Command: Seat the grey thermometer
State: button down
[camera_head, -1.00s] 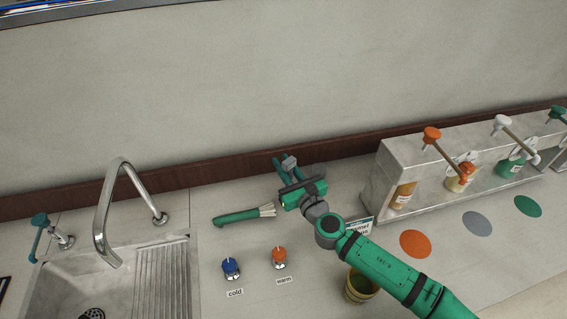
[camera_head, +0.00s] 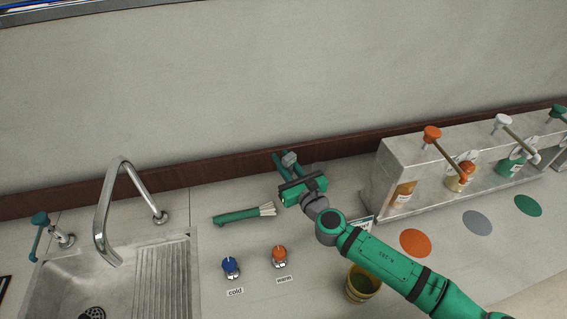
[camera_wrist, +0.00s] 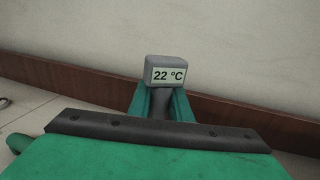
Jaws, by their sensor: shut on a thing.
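The grey thermometer (camera_wrist: 165,73) has a small box head with a display reading 22 °C, and it stands upright in the wrist view. My gripper (camera_wrist: 160,104) is shut on its grey stem just below the head. The lower end of the thermometer is hidden by the fingers and the gripper body. I cannot tell what is beneath it.
A green-handled brush (camera_head: 240,215) lies left of my gripper. Blue (camera_head: 231,267) and orange (camera_head: 279,256) knobs stand in front. A sink with a tap (camera_head: 107,215) is at left. A yellowish cup (camera_head: 361,285) stands by my arm, and a bottle rack (camera_head: 385,176) is at right.

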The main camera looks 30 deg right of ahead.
notch_tip(320, 180, up, 9)
jog(key=shift+f, duration=0.2)
dwell(1.5)
jog(key=shift+s+f, duration=0.1)
jog(key=shift+f, duration=5.1)
dwell(0.4)
jog(key=c, duration=1.5)
grip_release()
jog(key=shift+c, duration=0.2)
